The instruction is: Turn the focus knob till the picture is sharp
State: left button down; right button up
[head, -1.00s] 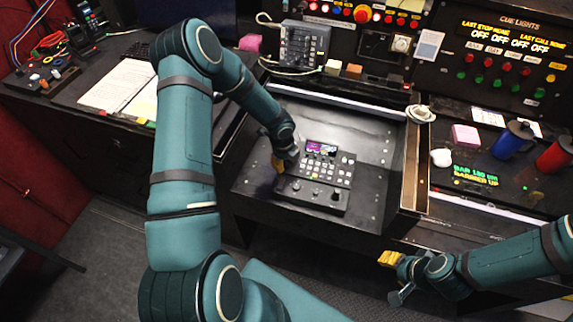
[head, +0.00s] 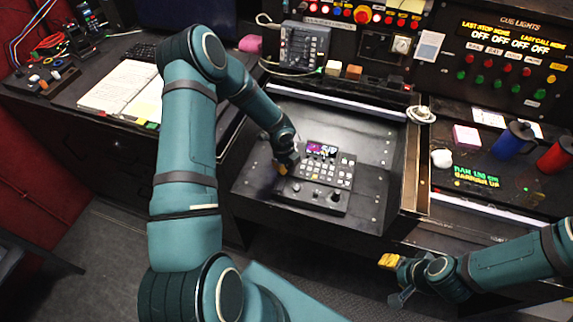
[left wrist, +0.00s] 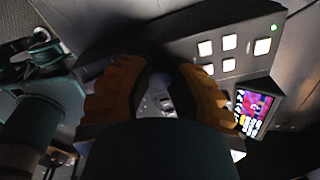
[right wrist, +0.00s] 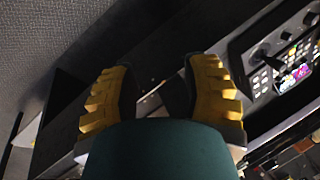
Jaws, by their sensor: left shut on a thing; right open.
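The control console (head: 325,178) lies on the black desk panel, with a small lit screen (head: 321,149), rows of pale buttons and dark knobs along its front strip. The screen also shows in the left wrist view (left wrist: 253,112), with a magenta, red and yellow picture too small to judge for sharpness. My left gripper (head: 281,168) is at the console's left edge, shut on the focus knob, which its fingers mostly hide. Its yellow fingers (left wrist: 160,95) stand either side of it in the left wrist view. My right gripper (head: 388,261) is open and empty, in front of the desk edge.
A wooden divider (head: 411,165) rises right of the console. An open notebook (head: 117,86) lies on the left desk. The panel right of the console is clear.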

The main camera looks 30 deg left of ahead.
pick_arm(q)
jog(key=shift+f+n+b, duration=0.15)
jog(key=shift+n+b, duration=0.85)
jog(key=shift+n, duration=0.2)
jog(key=n+b, duration=0.2)
jog(key=n, duration=0.1)
jog(key=shift+b, duration=0.35)
jog(key=n+b, duration=0.2)
jog(key=n, duration=0.1)
jog(key=shift+t, duration=0.3)
jog(key=shift+n+b, duration=0.3)
jog(key=shift+n, duration=0.3)
pick_arm(e)
notch_tip(320, 180, down, 7)
jog(key=s, duration=0.2)
jog(key=shift+a+f+g, duration=0.15)
jog(key=shift+f+g, duration=0.05)
jog(key=shift+g, duration=0.1)
pick_arm(q)
jog(key=c, duration=1.1)
grip_release()
jog(key=shift+o, duration=0.2)
